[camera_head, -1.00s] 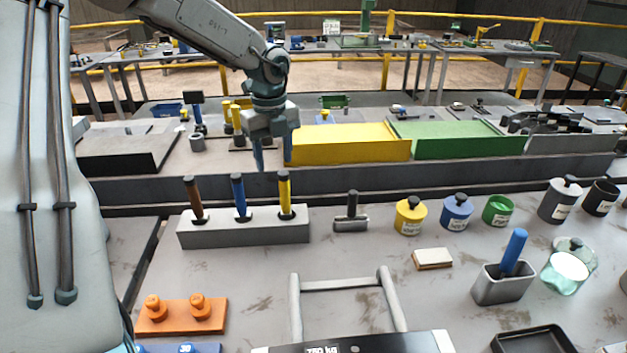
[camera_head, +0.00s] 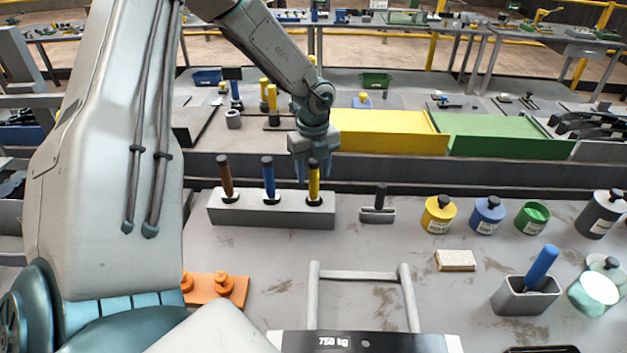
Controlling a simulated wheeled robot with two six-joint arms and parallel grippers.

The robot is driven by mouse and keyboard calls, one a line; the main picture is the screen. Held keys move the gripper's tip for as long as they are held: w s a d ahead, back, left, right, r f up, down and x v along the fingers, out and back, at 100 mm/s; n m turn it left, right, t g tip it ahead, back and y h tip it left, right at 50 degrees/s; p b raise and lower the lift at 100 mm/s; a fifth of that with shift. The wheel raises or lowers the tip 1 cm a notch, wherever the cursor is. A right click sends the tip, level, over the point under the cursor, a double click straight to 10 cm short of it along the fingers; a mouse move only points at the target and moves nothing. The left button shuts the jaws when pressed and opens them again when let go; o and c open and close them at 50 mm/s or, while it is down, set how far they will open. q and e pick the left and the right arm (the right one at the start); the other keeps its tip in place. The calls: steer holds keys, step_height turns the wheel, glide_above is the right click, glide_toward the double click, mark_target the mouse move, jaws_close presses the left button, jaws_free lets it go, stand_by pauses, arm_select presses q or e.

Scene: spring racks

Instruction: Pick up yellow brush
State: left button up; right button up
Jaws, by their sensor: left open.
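The yellow brush (camera_head: 314,182) stands upright in the right-hand hole of a grey block holder (camera_head: 240,209). A blue brush (camera_head: 268,175) stands in the middle hole and a brown brush (camera_head: 225,176) in the left one. My left gripper (camera_head: 307,172) is open and points down at the top of the yellow brush. Its fingers overlap the upper handle in the picture; I cannot tell whether they are around it or behind it. My right gripper is not in view.
A small dark-handled tool (camera_head: 379,205) stands right of the holder. Yellow (camera_head: 438,216), blue (camera_head: 487,217) and green (camera_head: 532,218) pots stand further right. A grey cup (camera_head: 522,300) holds a blue-handled item. Yellow (camera_head: 385,133) and green (camera_head: 500,137) trays lie behind the ledge.

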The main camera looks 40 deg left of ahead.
arm_select(q)
steer(key=shift+f, duration=0.4)
steer(key=shift+w+f, duration=0.15)
steer(key=shift+f, duration=0.25)
steer(key=shift+c, duration=0.2)
steer(key=shift+r, duration=0.1)
steer(key=c, duration=1)
steer(key=shift+r, duration=0.1)
steer(key=shift+c, duration=0.2)
